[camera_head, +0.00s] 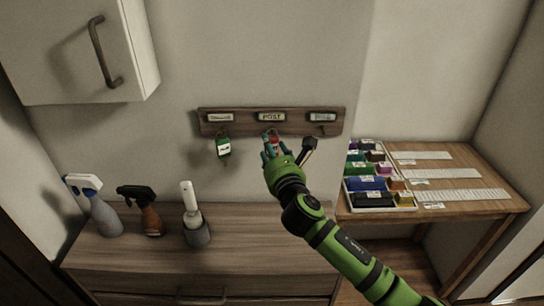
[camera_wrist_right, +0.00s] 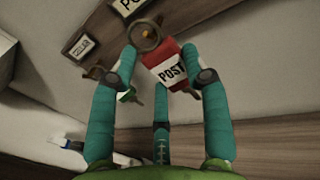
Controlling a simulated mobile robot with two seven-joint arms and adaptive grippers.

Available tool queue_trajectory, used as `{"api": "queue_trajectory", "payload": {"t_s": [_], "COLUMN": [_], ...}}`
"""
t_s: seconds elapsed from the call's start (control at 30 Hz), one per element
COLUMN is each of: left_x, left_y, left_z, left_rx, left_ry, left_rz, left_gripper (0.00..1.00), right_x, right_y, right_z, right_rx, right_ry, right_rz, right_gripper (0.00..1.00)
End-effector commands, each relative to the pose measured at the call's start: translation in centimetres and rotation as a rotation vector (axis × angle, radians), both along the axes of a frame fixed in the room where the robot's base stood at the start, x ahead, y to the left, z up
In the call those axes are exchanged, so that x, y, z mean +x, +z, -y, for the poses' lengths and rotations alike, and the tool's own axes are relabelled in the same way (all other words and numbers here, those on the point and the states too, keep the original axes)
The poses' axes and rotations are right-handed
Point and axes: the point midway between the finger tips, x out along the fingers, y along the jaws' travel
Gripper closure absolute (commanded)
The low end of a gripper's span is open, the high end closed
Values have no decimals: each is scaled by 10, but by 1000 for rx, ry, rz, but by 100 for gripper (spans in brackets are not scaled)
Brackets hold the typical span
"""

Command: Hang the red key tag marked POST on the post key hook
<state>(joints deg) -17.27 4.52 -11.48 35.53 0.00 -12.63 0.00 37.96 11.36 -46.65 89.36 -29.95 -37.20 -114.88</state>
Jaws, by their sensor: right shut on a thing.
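The red key tag marked POST (camera_wrist_right: 172,70) is between the fingertips of my right gripper (camera_wrist_right: 158,72), which is shut on it. In the head view my right gripper (camera_head: 271,150) is just below the POST label (camera_head: 271,117) at the middle of the wooden key rack (camera_head: 244,128). The tag's metal ring (camera_wrist_right: 145,35) shows above the fingers, close to the rack's lower edge in the wrist view. The post hook is hidden behind the ring and gripper, so I cannot tell whether the ring is around it. My left gripper is not in view.
A green key tag (camera_head: 223,147) hangs at the rack's left place. A wall cabinet (camera_head: 75,50) is upper left. Two spray bottles (camera_head: 98,205) (camera_head: 142,210) and a brush in a holder (camera_head: 195,225) stand on the counter (camera_head: 250,245). A tray of coloured blocks (camera_head: 352,205) lies on the right table.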

Motion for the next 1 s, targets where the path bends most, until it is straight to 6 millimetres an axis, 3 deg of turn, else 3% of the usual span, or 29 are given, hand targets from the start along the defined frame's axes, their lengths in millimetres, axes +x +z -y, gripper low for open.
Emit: {"api": "queue_trajectory", "payload": {"t_s": [0.43, 1.0], "left_x": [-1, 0], "left_y": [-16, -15], "left_z": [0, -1], "left_rx": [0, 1], "left_ry": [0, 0], "left_rz": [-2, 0], "left_gripper": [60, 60], "right_x": [21, 23], "right_y": [-9, -12], "right_z": [0, 0], "right_rx": [-1, -1], "right_ry": [0, 0], "right_rz": [1, 1], "right_gripper": [80, 80]}}
